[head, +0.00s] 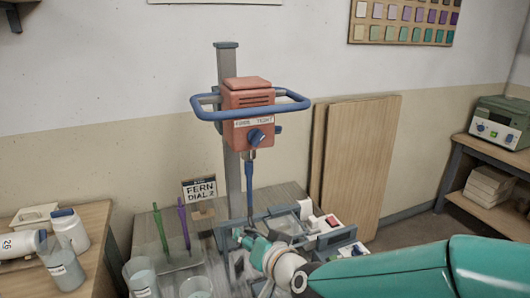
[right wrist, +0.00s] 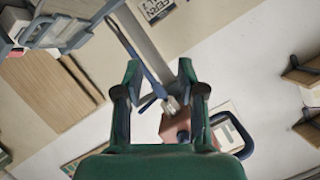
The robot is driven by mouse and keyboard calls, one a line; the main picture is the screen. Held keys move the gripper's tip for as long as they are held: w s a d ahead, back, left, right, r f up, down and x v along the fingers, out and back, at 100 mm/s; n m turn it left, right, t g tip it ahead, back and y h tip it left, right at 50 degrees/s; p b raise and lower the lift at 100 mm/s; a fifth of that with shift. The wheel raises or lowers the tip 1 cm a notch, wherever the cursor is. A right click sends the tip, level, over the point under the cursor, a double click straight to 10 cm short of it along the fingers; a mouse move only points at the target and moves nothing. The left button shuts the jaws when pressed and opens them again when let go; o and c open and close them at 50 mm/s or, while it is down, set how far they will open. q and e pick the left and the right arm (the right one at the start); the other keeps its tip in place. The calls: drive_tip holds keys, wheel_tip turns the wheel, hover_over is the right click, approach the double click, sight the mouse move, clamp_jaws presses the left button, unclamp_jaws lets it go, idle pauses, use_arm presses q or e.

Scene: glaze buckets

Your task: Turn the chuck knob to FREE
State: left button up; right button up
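The chuck knob (head: 256,137) is a blue knob on the front of the orange mixer head (head: 246,103). A pale label above it seems to read FREE at left and TIGHT at right; I cannot tell where the knob points. A blue shaft (head: 249,185) hangs below the head. My right gripper (head: 246,237) is well below the knob, near the shaft's lower end, and touches neither visibly. In the right wrist view its green fingers (right wrist: 158,72) are apart and empty, with the orange head (right wrist: 176,124) and shaft (right wrist: 143,58) seen beyond. My left gripper is out of view.
A blue handle (head: 205,113) loops around the head on a grey column (head: 227,65). Below stand a grey rack (head: 335,236), clear beakers (head: 140,277) and a FERN DIAL 2 sign (head: 200,190). Wooden boards (head: 362,155) lean behind. The space before the knob is clear.

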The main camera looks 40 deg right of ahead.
drive_tip(key=s+d+r+m+t+h, duration=0.2)
drive_tip(key=s+d+r, duration=0.1)
drive_tip(key=r, duration=0.6)
drive_tip(key=s+d+r+m+t+h, duration=0.15)
drive_tip(key=s+r, duration=0.25)
drive_tip(key=r, duration=0.4)
approach(261, 140)
drive_tip(key=shift+t+y, duration=0.25)
drive_tip(key=p+x, duration=0.1)
drive_tip(key=x, duration=0.8)
drive_tip(key=shift+w+d+f, duration=0.15)
drive_tip(key=shift+w+d, duration=0.05)
drive_tip(key=shift+c, duration=0.3)
